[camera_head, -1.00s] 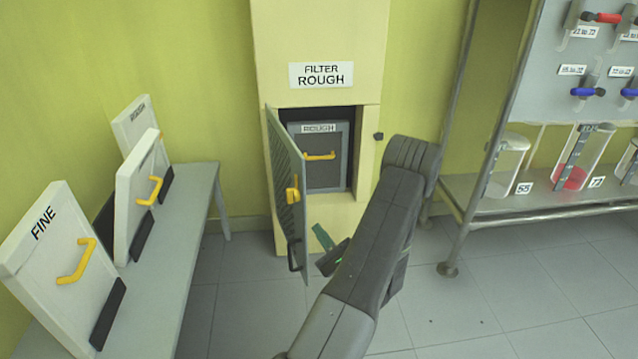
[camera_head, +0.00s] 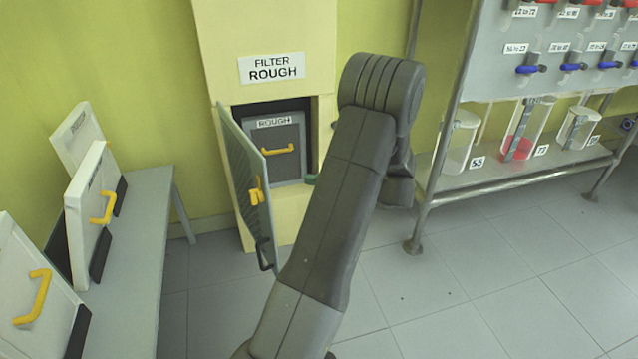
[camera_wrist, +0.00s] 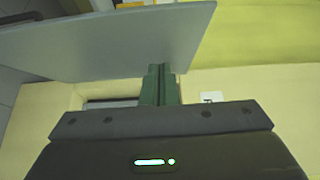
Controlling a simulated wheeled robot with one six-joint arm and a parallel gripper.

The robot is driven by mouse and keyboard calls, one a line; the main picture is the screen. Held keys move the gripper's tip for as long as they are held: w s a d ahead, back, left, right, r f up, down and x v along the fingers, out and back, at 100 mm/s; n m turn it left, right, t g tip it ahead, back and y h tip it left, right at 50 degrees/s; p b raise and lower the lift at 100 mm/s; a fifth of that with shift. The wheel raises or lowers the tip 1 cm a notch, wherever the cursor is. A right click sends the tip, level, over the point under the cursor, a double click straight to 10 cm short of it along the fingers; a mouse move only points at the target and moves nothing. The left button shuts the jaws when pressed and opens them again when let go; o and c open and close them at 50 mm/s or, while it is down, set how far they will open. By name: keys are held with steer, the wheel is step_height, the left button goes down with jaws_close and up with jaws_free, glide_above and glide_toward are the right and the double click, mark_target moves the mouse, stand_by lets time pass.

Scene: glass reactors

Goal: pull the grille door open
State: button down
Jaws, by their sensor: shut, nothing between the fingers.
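In the wrist view the door is a large grey panel (camera_wrist: 110,45) across the upper left. My gripper's green fingertips (camera_wrist: 160,85) are shut and empty, overlapping the panel's edge in that view; I cannot tell whether they touch it. In the head view a green tip (camera_head: 311,179) shows at the opening's lower right; my arm hides the rest.
Inside the cabinet (camera_head: 210,50) sits a grey filter labelled ROUGH (camera_head: 274,135) with a yellow handle. A bench (camera_head: 145,220) with several white filters stands left. A metal rack (camera_head: 500,180) with vessels and valves stands right. The floor (camera_head: 480,275) between is clear.

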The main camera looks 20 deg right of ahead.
steer(key=w+a+b, duration=0.1)
steer(key=w+a, duration=0.1)
steer(key=a, duration=0.7)
steer(key=shift+b, duration=0.4)
